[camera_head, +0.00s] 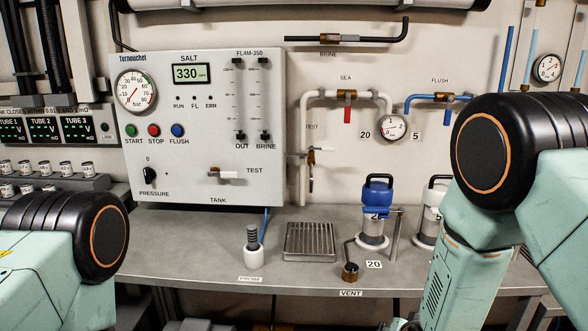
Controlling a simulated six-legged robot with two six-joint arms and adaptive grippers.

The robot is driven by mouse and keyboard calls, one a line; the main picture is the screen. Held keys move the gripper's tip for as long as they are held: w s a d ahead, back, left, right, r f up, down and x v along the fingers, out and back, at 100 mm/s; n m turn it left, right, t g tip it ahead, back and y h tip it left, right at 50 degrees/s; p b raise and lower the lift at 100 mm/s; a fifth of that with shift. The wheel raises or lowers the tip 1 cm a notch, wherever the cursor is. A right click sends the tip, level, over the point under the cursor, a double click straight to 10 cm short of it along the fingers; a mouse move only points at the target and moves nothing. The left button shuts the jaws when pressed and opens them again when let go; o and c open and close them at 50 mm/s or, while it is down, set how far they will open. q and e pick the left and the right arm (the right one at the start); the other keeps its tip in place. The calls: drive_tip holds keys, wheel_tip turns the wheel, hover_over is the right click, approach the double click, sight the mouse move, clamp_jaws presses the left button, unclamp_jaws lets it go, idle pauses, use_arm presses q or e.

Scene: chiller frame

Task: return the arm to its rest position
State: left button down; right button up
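My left arm (60,290) shows at the lower left, with a thick black joint and pale green links. My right arm (468,265) fills the right side, bent at a large black joint, with one link running down to the bottom edge. Both arms are in front of the bench and hide parts of it. Neither gripper can be made out in this view. A small part at the bottom edge beside the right arm is too cut off to identify.
A grey bench (185,232) carries a control panel (205,130), a probe in a white holder (253,255), a drain tray (309,242) and a blue-topped filter vessel (376,215). A brass vent fitting (350,272) is near the front edge. Pipes and a gauge (393,127) are on the wall.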

drive_tip(key=s+f+n+g, duration=0.2)
drive_tip(key=s+f+g, duration=0.2)
drive_tip(key=s, duration=1.4)
drive_tip(key=s+d+f+n+g, duration=0.1)
drive_tip(key=s+f+g, duration=0.3)
drive_tip(key=s, duration=1.4)
wheel_tip(320, 180, down, 3)
drive_tip(key=shift+d+f+n+g+y, duration=0.1)
drive_tip(key=shift+d+n+g+y, duration=0.25)
drive_tip(key=shift+n, duration=0.55)
